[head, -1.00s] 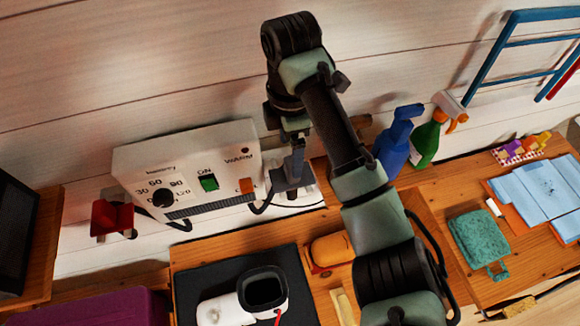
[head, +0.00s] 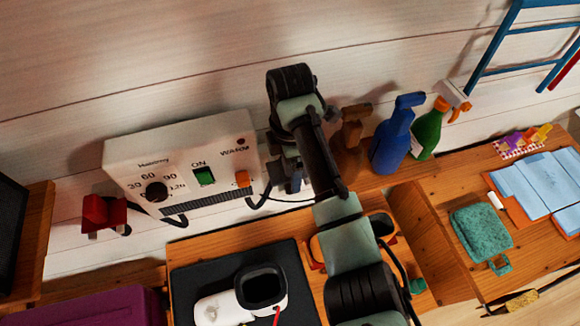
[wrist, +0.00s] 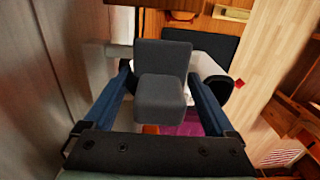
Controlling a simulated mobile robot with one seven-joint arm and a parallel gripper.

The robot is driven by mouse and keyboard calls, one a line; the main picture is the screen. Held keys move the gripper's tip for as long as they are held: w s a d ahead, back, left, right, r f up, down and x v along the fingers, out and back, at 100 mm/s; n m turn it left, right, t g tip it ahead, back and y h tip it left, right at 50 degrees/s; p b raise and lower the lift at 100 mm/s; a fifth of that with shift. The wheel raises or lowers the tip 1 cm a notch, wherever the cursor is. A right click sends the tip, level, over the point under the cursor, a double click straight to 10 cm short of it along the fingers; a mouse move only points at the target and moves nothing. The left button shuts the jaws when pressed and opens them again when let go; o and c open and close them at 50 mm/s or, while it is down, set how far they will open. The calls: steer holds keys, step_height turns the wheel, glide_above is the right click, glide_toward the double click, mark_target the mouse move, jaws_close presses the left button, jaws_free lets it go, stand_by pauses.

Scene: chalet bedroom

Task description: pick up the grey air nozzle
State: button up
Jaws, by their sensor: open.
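The grey air nozzle (wrist: 160,88) is a dark grey, blocky piece in the middle of the wrist view. It lies between the two blue fingers of my open gripper (wrist: 160,72), with a visible gap on each side near the fingertips. I cannot tell whether either finger touches it. In the head view my gripper (head: 290,176) is just right of the white control box, near the wall. There my arm largely covers the fingers and the nozzle, and I cannot separate them clearly.
The white control box (head: 222,130) stands close on the left. Brown (head: 349,150), blue (head: 390,145) and green (head: 427,135) spray bottles stand close on the right. A black mat (head: 195,262) carries a white device (head: 215,308).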

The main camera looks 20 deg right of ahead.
steer(key=shift+c, duration=0.3)
steer(key=c, duration=1.2)
steer(key=shift+r, duration=0.2)
